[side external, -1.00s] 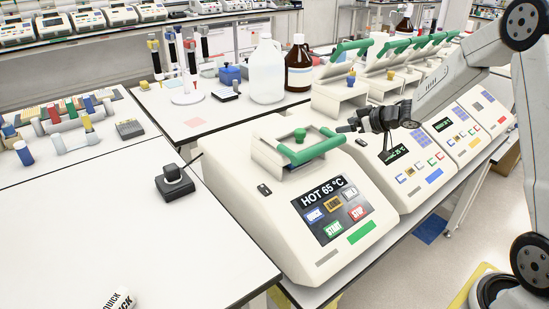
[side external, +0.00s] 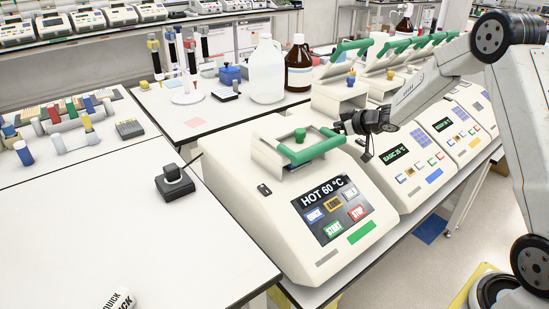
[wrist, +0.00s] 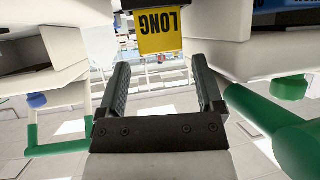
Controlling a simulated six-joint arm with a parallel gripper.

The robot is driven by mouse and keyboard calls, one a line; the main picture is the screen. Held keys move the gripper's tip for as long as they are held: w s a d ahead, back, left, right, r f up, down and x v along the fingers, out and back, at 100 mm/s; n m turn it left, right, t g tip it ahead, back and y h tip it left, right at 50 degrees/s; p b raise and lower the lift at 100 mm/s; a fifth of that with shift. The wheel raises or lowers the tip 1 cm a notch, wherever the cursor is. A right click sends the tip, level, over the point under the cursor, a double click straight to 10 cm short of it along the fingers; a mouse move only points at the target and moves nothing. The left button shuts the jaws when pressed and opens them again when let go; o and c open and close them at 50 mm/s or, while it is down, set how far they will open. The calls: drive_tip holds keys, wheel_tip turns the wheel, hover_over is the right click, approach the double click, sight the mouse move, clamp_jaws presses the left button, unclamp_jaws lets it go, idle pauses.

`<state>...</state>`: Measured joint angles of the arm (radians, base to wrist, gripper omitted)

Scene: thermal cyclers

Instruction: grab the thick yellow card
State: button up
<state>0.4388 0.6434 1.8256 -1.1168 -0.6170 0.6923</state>
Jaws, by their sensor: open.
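A yellow card (wrist: 160,38) with the word LONG upside down in black shows at the top middle of the wrist view. Its upper edge meets a dark piece. My gripper (wrist: 160,70) is open and empty, and the card appears ahead of the gap between its two black fingers, apart from them. In the side view my gripper (side external: 343,127) is beside the green handle (side external: 309,149) of the front thermal cycler (side external: 250,205). I cannot make out the card in the side view.
A second cycler (side external: 395,180) stands close on the right, its screen reading BASIC 25 °C. White housings and another green handle (wrist: 280,125) flank my gripper in the wrist view.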

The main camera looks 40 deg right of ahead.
drive_tip(key=shift+x, duration=1.25)
drive_tip(key=c, duration=1)
drive_tip(key=shift+r, duration=0.15)
